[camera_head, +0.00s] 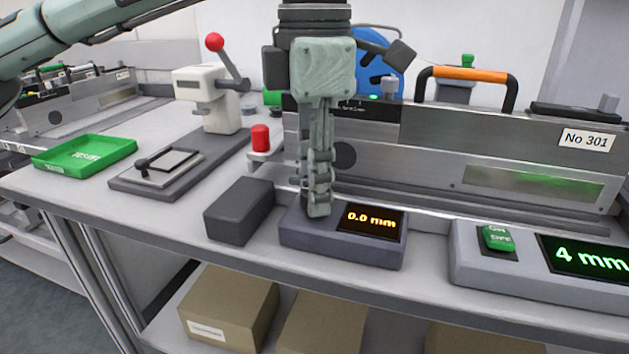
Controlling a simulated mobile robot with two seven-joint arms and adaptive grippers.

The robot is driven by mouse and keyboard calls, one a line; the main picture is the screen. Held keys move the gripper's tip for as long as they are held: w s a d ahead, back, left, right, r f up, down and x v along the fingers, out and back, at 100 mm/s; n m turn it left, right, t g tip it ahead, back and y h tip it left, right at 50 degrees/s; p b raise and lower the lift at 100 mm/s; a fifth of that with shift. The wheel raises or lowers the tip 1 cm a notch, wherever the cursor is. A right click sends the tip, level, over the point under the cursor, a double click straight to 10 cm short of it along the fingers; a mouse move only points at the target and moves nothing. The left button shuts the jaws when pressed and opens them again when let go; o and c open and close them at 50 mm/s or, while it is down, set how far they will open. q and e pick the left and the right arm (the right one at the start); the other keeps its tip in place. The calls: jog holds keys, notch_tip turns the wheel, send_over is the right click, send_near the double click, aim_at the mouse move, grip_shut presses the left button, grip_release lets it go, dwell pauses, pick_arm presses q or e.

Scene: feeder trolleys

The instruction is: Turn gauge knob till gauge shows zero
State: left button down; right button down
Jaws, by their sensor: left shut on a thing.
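The gauge (343,247) is a dark grey box near the front edge of the table. Its display (371,221) reads "0.0 mm" in orange. My left gripper (318,208) points straight down onto the left part of the gauge's top, left of the display. Its fingers are shut on the gauge knob, which they hide from view. My right gripper is not in view.
A dark block (239,210) stands close left of the gauge. A box with a green switch (497,238) and a "4 mm" display (588,257) is to the right. Behind is the feeder (420,150) labelled "No 301". A green tray (85,153) lies far left.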

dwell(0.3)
pick_arm(q)
jog(key=c, duration=1.3)
grip_release()
jog(key=shift+o, duration=0.2)
jog(key=shift+r, duration=0.15)
notch_tip(320, 180, up, 12)
